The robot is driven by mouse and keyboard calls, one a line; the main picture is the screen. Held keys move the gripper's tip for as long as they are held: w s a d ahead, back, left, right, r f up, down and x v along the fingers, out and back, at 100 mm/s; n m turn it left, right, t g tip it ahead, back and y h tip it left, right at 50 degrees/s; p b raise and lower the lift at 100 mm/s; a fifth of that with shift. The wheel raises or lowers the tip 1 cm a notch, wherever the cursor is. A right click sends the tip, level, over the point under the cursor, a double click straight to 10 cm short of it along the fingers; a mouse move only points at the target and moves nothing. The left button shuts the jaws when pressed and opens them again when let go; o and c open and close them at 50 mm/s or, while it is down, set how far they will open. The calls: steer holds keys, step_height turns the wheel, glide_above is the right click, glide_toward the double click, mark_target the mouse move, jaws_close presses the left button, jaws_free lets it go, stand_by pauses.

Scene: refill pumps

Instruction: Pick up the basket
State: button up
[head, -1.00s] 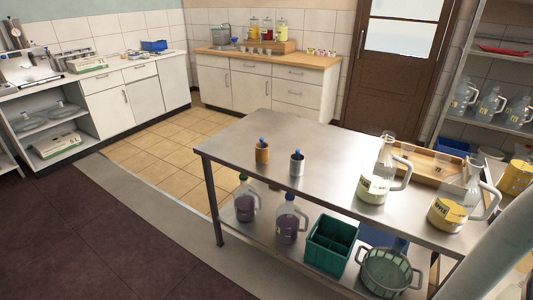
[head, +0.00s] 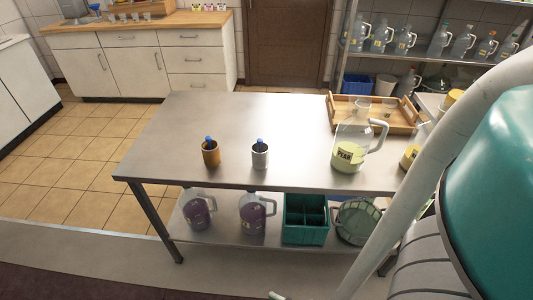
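On the lower shelf of the steel table (head: 225,110), a round grey-green basket (head: 358,222) with an openwork wall stands at the right. My arm crosses the picture close to its right side and may cover part of it. A green divided crate (head: 305,236) stands just left of it, open at the top. My gripper is not in view; only pale and teal parts of my arm show at the right.
Two jugs of purple liquid (head: 196,212) stand left on the lower shelf. The tabletop's left part is clear.

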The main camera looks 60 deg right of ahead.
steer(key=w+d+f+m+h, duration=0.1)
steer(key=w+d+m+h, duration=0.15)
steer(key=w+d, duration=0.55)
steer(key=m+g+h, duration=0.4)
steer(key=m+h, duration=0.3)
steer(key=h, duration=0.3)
glide_toward(260, 142)
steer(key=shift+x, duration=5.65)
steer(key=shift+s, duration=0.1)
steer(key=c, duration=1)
